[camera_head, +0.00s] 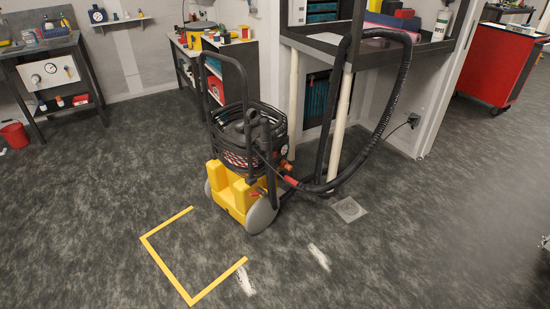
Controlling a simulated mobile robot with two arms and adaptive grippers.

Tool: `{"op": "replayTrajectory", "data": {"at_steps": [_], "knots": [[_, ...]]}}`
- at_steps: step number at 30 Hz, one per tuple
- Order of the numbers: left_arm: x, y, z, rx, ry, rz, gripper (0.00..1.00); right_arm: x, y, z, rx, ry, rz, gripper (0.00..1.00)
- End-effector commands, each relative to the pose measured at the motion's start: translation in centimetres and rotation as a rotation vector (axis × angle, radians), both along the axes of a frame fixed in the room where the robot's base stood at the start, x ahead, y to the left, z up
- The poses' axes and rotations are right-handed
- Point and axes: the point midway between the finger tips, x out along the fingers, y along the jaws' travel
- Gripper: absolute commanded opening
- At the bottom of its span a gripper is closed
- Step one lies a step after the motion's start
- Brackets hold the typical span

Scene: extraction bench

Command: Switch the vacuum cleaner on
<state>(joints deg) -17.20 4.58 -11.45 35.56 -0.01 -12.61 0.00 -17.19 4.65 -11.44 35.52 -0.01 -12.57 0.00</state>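The vacuum cleaner (240,180) stands upright on the grey floor in the middle of the head view. It has a yellow base, a grey wheel at the front right, a dark basket-like upper part and a tall black push handle (226,62). A thick black hose (388,115) arches from it up over the bench to the right and back down. A small red part (291,181) shows on the hose side. I cannot make out a switch or whether the cleaner is on. Neither of my grippers is in view.
A yellow tape outline (165,265) lies on the floor in front of the cleaner, with white smears (245,281) nearby. A dark workbench (425,48) stands behind it at right. A wall socket (413,119) holds a plug. The left and right floor is mostly clear.

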Motion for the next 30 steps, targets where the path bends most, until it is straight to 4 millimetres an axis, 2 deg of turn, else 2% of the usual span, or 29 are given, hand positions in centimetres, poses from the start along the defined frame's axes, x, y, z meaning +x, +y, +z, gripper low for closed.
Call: {"op": "replayTrajectory", "data": {"at_steps": [1,3,30], "knots": [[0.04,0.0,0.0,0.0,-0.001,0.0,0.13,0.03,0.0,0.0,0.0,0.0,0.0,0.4],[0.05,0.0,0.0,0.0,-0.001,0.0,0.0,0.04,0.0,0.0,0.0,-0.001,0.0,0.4],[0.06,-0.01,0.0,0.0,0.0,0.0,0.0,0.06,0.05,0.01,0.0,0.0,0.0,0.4]]}}
